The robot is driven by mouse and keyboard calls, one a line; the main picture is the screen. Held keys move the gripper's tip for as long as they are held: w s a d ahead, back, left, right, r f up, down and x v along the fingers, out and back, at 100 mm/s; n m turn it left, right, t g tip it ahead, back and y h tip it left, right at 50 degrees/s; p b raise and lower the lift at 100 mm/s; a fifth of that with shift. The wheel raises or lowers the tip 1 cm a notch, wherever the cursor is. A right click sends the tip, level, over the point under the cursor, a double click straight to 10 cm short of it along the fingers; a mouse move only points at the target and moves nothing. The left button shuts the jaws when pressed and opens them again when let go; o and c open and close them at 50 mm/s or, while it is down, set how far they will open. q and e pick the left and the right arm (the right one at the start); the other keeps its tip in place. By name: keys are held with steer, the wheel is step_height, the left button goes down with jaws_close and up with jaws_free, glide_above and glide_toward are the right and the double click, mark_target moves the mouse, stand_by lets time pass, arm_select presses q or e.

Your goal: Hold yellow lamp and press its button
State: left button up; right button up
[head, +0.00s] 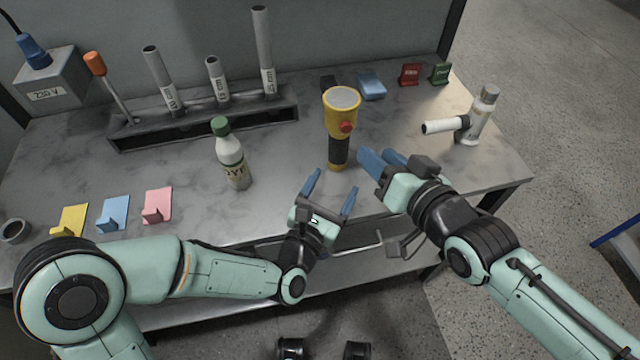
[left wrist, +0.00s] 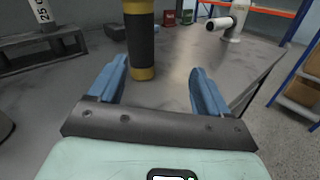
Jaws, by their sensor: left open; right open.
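The yellow lamp (head: 341,110) stands upright on the grey table, with a yellow head, a black handle and a red button (head: 346,127) on the side facing me. In the left wrist view, the lower handle (left wrist: 141,45) shows ahead of the fingers, nearer the left one; its head is cut off. My left gripper (head: 331,188) is open and empty, just in front of the lamp's base. My right gripper (head: 383,158) is open and empty, to the right of the handle and apart from it.
A green-capped bottle (head: 231,155) stands left of the lamp. A rack (head: 200,125) holding several tubes is behind it. A white bottle-like device (head: 481,115) stands at the right. Yellow (head: 69,220), blue (head: 113,214) and pink (head: 157,205) pieces lie at the front left.

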mark_target(341, 140)
arm_select(q)
steer(key=shift+w+a+r+n+y, duration=0.15)
steer(key=shift+a+n+y, duration=0.15)
steer(key=shift+a+n, duration=0.25)
steer(key=shift+s+a+r+n+y, duration=0.15)
steer(key=shift+a+n+y, duration=0.15)
steer(key=shift+a+n, duration=0.25)
steer(key=shift+w+n, duration=0.3)
steer(key=x, duration=1.3)
steer(key=shift+a+r, duration=0.1)
steer(key=shift+r, duration=0.05)
steer(key=c, duration=1.2)
steer(key=shift+o, duration=0.2)
arm_select(e)
jaws_close()
steer(key=shift+f, duration=0.1)
